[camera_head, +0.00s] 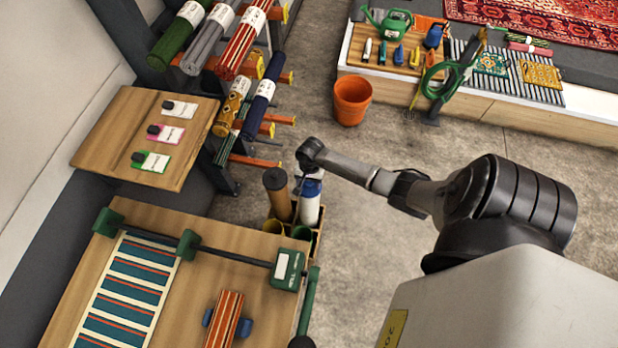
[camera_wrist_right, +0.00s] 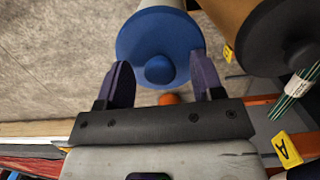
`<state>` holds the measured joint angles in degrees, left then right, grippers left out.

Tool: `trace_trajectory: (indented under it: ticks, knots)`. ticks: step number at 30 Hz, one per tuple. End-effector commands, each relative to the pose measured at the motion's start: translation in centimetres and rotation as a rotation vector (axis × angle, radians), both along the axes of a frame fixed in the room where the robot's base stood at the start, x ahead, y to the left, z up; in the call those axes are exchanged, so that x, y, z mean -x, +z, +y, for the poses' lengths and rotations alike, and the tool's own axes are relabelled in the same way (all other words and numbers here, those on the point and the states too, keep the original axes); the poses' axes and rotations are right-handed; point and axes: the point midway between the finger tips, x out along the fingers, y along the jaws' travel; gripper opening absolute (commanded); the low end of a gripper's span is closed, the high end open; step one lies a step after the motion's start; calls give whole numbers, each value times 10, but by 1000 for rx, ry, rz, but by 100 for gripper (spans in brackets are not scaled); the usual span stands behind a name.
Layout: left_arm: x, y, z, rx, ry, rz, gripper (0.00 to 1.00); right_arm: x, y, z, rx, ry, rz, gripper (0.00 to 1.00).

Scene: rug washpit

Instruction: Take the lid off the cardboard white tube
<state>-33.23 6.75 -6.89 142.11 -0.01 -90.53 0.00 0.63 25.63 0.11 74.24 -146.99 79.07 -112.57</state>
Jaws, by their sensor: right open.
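The white tube (camera_head: 310,210) stands upright in a wooden holder (camera_head: 317,240) in the head view. Its blue lid shows from above in the right wrist view as a round cap with a central knob (camera_wrist_right: 160,46). My right gripper (camera_head: 309,172) is over the tube's top, partly hiding it in the head view. In the right wrist view the purple fingers of my right gripper (camera_wrist_right: 160,68) are apart, one on each side of the lid's near part, with nothing clamped between them. I cannot tell whether they touch the lid. My left gripper is not in view.
A brown tube (camera_head: 278,196) with a dark lid stands close beside the white tube. A rack of rolled rugs (camera_head: 215,45) is behind to the left. A workbench (camera_head: 150,215) is at the front left. An orange pot (camera_head: 351,100) stands on the open floor.

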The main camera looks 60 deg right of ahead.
Motion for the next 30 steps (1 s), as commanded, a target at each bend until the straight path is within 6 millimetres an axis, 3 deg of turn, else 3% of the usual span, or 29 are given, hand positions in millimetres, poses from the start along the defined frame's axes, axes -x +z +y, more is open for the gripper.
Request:
trace_trajectory:
  ticks: [8, 25, 30]
  knots:
    - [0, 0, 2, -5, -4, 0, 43, 0, -2, 0, 1, 0, 0, 61]
    - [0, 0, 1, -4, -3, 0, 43, 0, -2, 0, 1, 0, 0, 8]
    - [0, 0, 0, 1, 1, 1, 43, 0, -2, 0, 1, 0, 0, 8]
